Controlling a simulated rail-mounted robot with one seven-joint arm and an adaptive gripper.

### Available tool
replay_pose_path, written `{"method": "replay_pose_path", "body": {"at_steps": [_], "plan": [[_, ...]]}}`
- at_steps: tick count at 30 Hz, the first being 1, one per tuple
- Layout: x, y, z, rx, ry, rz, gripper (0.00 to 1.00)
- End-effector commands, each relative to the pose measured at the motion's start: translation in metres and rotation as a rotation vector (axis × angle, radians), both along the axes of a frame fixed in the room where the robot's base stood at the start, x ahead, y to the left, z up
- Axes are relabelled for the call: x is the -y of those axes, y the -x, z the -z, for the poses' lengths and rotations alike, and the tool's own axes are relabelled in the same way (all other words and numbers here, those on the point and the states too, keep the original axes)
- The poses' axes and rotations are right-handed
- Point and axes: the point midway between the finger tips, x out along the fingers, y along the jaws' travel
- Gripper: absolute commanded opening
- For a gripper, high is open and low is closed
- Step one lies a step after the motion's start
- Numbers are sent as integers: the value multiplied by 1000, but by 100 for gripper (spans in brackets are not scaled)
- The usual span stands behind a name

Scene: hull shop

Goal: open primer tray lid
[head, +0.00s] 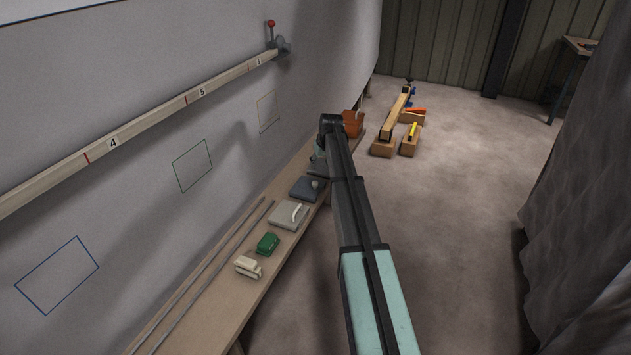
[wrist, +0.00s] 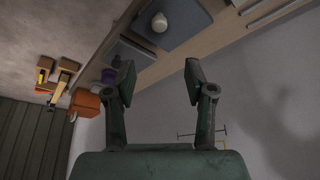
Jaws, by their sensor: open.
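No label shows which one is the primer tray. My gripper (wrist: 158,78) is open, with nothing between its fingers. In the head view it is mostly hidden by my arm, beyond the blue-grey piece. In the wrist view the knob is beyond the fingertips, apart from them.
The bench (head: 216,304) runs along the pale hull wall (head: 130,185). It carries a green block (head: 267,244), a cream block (head: 247,267), thin rods and an orange box (wrist: 86,103). Wooden blocks (head: 384,146) lie on the otherwise open floor.

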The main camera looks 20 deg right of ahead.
Motion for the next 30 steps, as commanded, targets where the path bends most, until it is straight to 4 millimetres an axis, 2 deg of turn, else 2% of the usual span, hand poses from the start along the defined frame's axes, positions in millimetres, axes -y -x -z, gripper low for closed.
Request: {"method": "replay_pose_path", "body": {"at_steps": [18,24,30], "plan": [[3,-47,108,-2,0,1,54],[3,-56,131,-1,0,1,54],[3,-58,140,0,0,1,54]]}}
